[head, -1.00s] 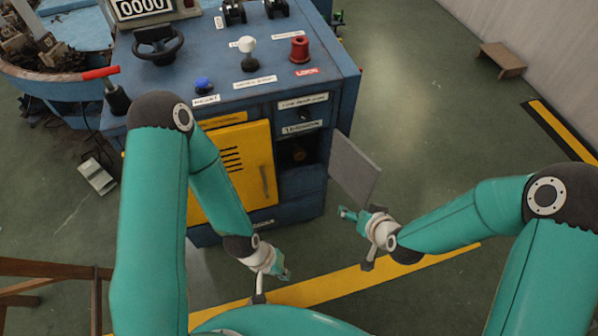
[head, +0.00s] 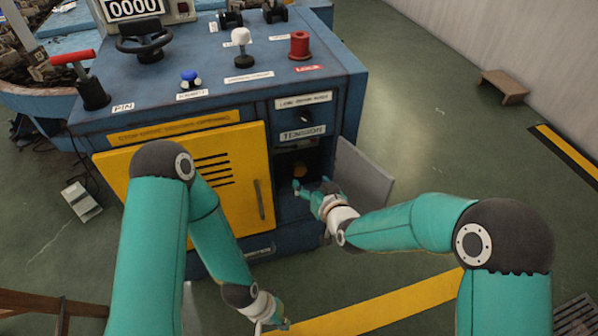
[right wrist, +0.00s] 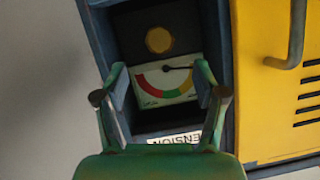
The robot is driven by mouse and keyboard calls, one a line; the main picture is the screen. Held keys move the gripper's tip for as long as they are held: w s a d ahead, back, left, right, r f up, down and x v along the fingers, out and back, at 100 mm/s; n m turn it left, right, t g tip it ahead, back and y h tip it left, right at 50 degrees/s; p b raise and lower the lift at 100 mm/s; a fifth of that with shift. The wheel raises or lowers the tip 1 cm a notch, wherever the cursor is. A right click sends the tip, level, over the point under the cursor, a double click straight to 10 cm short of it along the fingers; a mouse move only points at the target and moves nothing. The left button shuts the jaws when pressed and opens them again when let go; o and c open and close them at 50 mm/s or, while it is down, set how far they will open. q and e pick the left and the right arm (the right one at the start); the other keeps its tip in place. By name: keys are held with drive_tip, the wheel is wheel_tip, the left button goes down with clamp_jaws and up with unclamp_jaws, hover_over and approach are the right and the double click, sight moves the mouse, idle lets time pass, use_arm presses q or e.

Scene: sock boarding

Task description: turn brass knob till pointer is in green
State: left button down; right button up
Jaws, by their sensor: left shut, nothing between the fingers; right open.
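The brass knob (right wrist: 159,40) is a round dull-gold disc inside an open compartment of the blue machine. It also shows small in the head view (head: 300,170). Beside it is a white gauge (right wrist: 165,82) with a coloured arc of red, green and yellow. Its thin black pointer (right wrist: 180,68) points right in the right wrist view; the colour at its tip is unclear. My right gripper (right wrist: 160,74) is open and empty, its fingers framing the gauge, with the knob beyond the tips. It is at the compartment mouth in the head view (head: 308,190). My left gripper (head: 280,322) is shut and empty, low near the floor.
The grey compartment door (head: 364,178) stands open to the right of my right gripper. The yellow door (head: 235,165) with its handle is left of the compartment. A lever, wheel and coloured knobs stand on the machine's top.

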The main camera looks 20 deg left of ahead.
sight(301, 172)
drive_tip(key=b+x, duration=0.2)
drive_tip(key=x, duration=0.8)
